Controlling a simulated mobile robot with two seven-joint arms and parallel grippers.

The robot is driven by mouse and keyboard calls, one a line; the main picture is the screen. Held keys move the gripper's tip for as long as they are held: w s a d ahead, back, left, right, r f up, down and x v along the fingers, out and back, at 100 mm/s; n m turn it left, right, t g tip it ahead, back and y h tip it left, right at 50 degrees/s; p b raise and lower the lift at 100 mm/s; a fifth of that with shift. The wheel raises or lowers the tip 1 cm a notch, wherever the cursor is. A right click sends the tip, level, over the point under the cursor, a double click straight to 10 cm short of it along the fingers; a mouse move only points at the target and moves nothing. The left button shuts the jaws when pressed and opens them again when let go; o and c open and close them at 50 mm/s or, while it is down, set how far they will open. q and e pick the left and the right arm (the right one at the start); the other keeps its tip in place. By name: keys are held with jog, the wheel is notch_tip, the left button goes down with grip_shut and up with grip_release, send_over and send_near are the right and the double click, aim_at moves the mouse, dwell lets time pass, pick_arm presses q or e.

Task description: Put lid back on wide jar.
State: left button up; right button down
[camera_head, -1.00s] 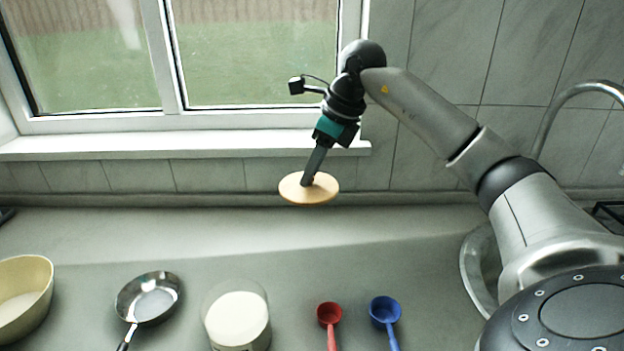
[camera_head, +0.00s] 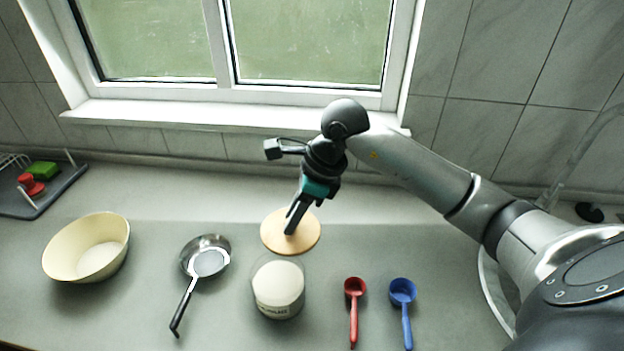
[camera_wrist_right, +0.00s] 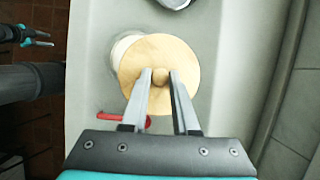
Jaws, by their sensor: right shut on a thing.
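The round light-wood lid (camera_head: 272,228) hangs in the air just behind and above the wide jar in the head view. My right gripper (camera_head: 291,227) is shut on the lid's knob, which shows between the fingertips (camera_wrist_right: 160,78) in the wrist view. The wide jar (camera_head: 278,292) is clear with white contents and a label, and stands upright and open on the counter. In the wrist view the lid (camera_wrist_right: 185,60) covers most of the jar (camera_wrist_right: 122,48), whose edge shows at its left. My left gripper (camera_wrist_right: 42,38) is small at that view's left edge, fingers apart and empty.
A pan (camera_head: 208,262) and a cream bowl (camera_head: 88,248) stand left of the jar. A red scoop (camera_head: 354,290) and a blue scoop (camera_head: 403,293) lie to its right. A tray (camera_head: 62,198) with dish items is far left. The window wall bounds the counter behind.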

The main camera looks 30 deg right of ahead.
aim_at(278, 250)
jog(key=shift+n, duration=0.6)
jog(key=a, duration=0.1)
jog(key=s+a+p, duration=0.1)
jog(key=a, duration=0.1)
jog(key=s+a+p, duration=0.1)
jog(key=shift+s+a+r, duration=0.15)
jog(key=shift+a+r, duration=0.1)
jog(key=shift+r, duration=0.1)
jog(key=shift+s+a+f+g+p, duration=0.1)
jog(key=shift+s+a+g+p, duration=0.05)
jog(key=shift+a+g+p, duration=0.15)
jog(key=shift+d+f+b, duration=0.1)
jog(key=shift+f+b, duration=1.5)
jog(key=shift+f, duration=0.65)
jog(key=shift+f+b, duration=0.85)
jog(key=shift+f, duration=0.1)
pick_arm(q)
jog(key=shift+f, duration=0.7)
jog(key=shift+s+f+b, duration=0.1)
jog(key=shift+f+b, duration=0.6)
pick_arm(e)
jog(key=shift+f, duration=0.15)
jog(key=shift+c, duration=0.6)
grip_release()
